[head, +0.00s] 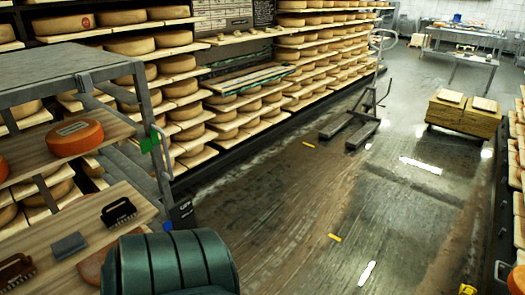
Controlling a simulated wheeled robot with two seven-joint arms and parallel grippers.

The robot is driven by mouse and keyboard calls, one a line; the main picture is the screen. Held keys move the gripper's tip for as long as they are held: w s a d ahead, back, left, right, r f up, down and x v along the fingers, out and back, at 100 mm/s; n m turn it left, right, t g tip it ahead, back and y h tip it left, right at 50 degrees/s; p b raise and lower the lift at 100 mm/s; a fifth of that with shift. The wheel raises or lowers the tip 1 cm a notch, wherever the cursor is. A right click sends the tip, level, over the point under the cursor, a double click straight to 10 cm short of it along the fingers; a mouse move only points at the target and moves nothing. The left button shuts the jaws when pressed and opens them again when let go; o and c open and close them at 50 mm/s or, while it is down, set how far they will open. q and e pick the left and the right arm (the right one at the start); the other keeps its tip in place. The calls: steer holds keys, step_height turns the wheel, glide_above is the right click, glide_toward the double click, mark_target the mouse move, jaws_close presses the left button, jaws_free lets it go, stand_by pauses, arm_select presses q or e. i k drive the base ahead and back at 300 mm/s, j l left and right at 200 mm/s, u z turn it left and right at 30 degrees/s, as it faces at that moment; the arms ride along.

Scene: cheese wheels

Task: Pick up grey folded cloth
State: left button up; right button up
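A small grey folded cloth (68,245) lies flat on the lower wooden shelf board (75,215) of the grey rack at the left. It is between a dark brush (118,212) to its right and a brown brush (15,272) to its left. Nothing touches it that I can see. Neither of my grippers is in the head view, so their state does not show.
An orange cheese wheel (75,138) sits on the shelf above. The rack's grey upright (155,150) stands right of the boards. A large dark green ribbed shape (170,262) fills the bottom foreground. The wet floor (290,215) to the right is mostly open.

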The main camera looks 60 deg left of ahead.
mark_target(66, 247)
steer(key=u, duration=3.55)
